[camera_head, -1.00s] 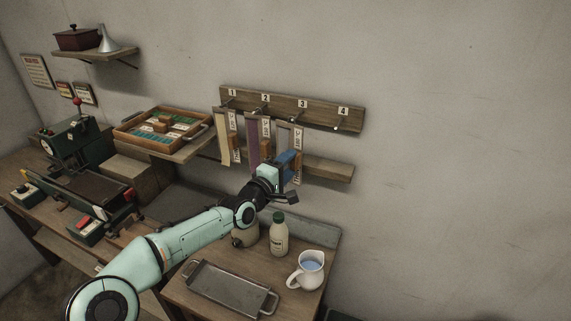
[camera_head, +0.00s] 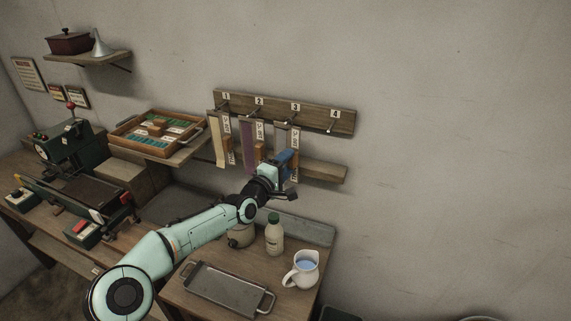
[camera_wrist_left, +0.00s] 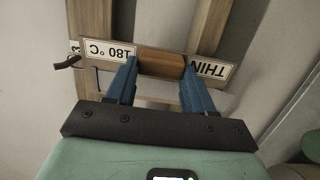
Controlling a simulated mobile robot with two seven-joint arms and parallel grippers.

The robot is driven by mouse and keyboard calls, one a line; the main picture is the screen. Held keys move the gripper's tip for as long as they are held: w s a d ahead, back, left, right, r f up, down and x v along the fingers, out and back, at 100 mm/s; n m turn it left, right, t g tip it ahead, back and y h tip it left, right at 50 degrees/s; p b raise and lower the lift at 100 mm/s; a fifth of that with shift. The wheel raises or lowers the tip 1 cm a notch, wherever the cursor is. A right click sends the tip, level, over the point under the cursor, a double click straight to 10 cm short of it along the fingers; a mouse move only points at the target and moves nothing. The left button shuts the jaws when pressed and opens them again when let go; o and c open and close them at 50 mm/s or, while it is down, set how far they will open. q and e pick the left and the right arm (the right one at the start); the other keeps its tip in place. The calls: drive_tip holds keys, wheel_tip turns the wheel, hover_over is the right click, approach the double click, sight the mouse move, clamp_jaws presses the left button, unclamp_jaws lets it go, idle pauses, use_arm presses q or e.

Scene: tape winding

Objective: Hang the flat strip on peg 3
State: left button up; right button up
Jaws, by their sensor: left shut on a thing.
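My left gripper (camera_head: 281,172) is shut on the wooden block of the flat strip (camera_head: 295,138), just under peg 3 (camera_head: 293,119) on the wall rail. The left wrist view shows both blue fingers (camera_wrist_left: 160,80) on either side of the wooden block (camera_wrist_left: 161,64). The strip's white labels (camera_wrist_left: 110,51) read "180 °C" and "THIN". The strip's upper end lies close to a dark peg (camera_wrist_left: 67,63). I cannot tell whether the peg passes through it. A grey strip hangs right beside it. My right gripper is not in view.
A cream strip (camera_head: 216,140) hangs at peg 1 and a purple strip (camera_head: 248,142) at peg 2, close on the left. Peg 4 (camera_head: 330,130) is bare. Below stand a bottle (camera_head: 274,236), a jug (camera_head: 302,270) and a metal tray (camera_head: 222,287).

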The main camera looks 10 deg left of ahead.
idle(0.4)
use_arm(q)
drive_tip(key=o, duration=1.3)
drive_tip(key=shift+c, duration=0.2)
drive_tip(key=shift+w, duration=0.1)
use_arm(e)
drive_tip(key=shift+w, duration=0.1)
use_arm(q)
drive_tip(key=b+v, duration=0.4)
drive_tip(key=v, duration=0.9)
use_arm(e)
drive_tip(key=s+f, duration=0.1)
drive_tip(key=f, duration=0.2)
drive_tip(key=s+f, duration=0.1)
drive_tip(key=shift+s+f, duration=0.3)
